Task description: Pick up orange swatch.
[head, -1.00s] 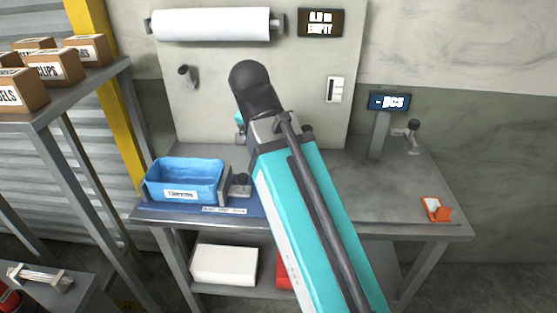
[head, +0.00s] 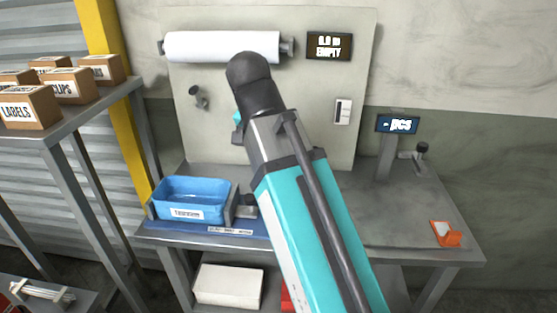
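A small orange item (head: 447,234) with a pale patch on top lies at the front right corner of the grey workbench (head: 400,205). It is the only orange thing on the bench top; whether it is the swatch or a holder for it, I cannot tell. My teal and grey arm reaches up through the middle of the head view, left of the orange item and well apart from it. The arm's dark end hides what lies behind it. My gripper's fingers do not show.
A blue bin (head: 190,199) stands on the bench's left side. A white roll (head: 222,47) hangs on the back panel. A display on a post (head: 397,124) stands at the back right. A shelf with labelled boxes (head: 30,108) is at the left. The bench's right half is mostly clear.

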